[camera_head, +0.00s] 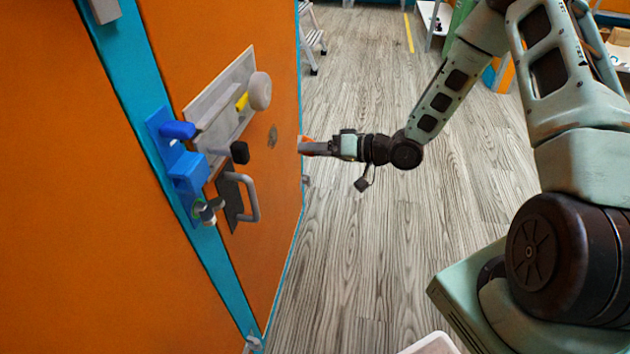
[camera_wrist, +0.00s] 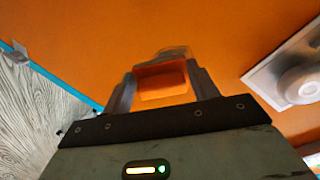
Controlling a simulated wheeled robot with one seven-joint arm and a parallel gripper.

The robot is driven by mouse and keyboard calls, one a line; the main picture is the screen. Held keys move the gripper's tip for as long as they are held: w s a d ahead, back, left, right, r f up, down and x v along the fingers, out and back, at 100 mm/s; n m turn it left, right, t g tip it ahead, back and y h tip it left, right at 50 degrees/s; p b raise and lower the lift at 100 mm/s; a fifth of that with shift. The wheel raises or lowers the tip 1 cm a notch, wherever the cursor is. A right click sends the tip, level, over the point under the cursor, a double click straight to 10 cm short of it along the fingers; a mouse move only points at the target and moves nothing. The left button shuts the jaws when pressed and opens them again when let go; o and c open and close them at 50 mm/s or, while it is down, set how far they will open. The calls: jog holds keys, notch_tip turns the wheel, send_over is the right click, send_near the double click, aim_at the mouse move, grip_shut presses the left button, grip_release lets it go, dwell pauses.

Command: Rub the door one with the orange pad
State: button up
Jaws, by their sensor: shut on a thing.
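The orange door (camera_head: 185,40) stands at the left of the head view, with a small dark smudge (camera_head: 272,137) right of its fittings. I cannot read a number on it. Its orange face (camera_wrist: 90,35) fills most of the wrist view. My gripper (camera_head: 308,147) is at the door's right edge in the head view. In the wrist view its fingers (camera_wrist: 163,88) are shut on the orange pad (camera_wrist: 162,78), which faces the door. Only a bit of the pad shows in the head view. I cannot tell whether the pad touches the door.
The door carries a grey plate with a round knob (camera_head: 260,91), a blue latch (camera_head: 187,170) and a grey handle (camera_head: 251,198), all sticking out. The plate (camera_wrist: 290,75) shows at the right of the wrist view. Wooden floor (camera_head: 350,240) is clear below my arm.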

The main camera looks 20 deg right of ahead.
aim_at(277, 132)
jog(key=a+y+b, duration=0.1)
jog(key=a+b, duration=0.1)
jog(key=w+a+y+b, duration=0.1)
jog(key=a+b, duration=0.1)
jog(key=a+n+y+b, duration=0.1)
jog(key=a+b, duration=0.1)
jog(key=b, duration=0.1)
jog(key=shift+w+a+f, duration=0.1)
jog(key=shift+w+a, duration=0.05)
jog(key=shift+w, duration=0.15)
dwell(0.4)
jog(key=shift+x, duration=0.95)
dwell(0.6)
jog(key=shift+w+d+p, duration=0.65)
jog(key=shift+w+d, duration=0.6)
jog(key=shift+w, duration=0.35)
jog(key=shift+w+d+p, duration=0.25)
jog(key=shift+w+d, duration=0.3)
jog(key=shift+w, duration=0.25)
jog(key=shift+w+d+p, duration=0.2)
jog(key=shift+w+d, duration=0.3)
jog(key=shift+w, duration=0.35)
